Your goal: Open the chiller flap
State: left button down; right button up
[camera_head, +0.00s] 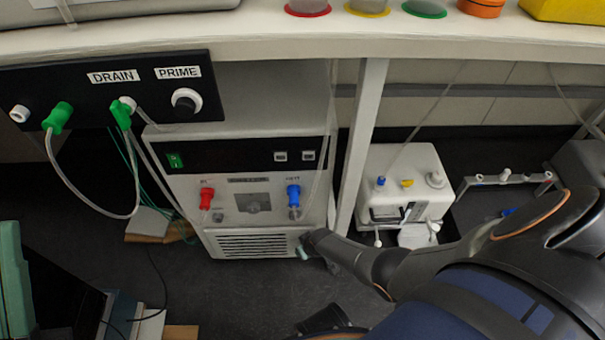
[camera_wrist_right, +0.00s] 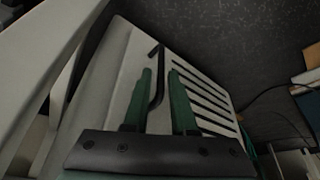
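The chiller (camera_head: 262,120) is a white box under the bench, with a red valve (camera_head: 207,197) and a blue valve (camera_head: 294,195) on its front. Its slatted flap (camera_head: 252,244) is low on the front and looks flush with it. It also shows in the right wrist view (camera_wrist_right: 205,100). My right gripper (camera_head: 303,253) is at the flap's right end. In the right wrist view its green fingers (camera_wrist_right: 163,88) are apart, with a thin black bent handle (camera_wrist_right: 157,75) between them. Whether they touch the handle is unclear. My left gripper is not in view.
A bench leg (camera_head: 358,140) stands just right of the chiller. A small white unit (camera_head: 404,190) sits beyond it. A black DRAIN/PRIME panel (camera_head: 110,90) with tubes hangs at upper left. The dark floor (camera_head: 235,290) before the flap is mostly clear.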

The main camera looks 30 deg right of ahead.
jog(key=shift+w+f, duration=0.15)
jog(key=shift+f, duration=0.25)
jog(key=shift+c, duration=0.4)
grip_shut()
dwell(0.9)
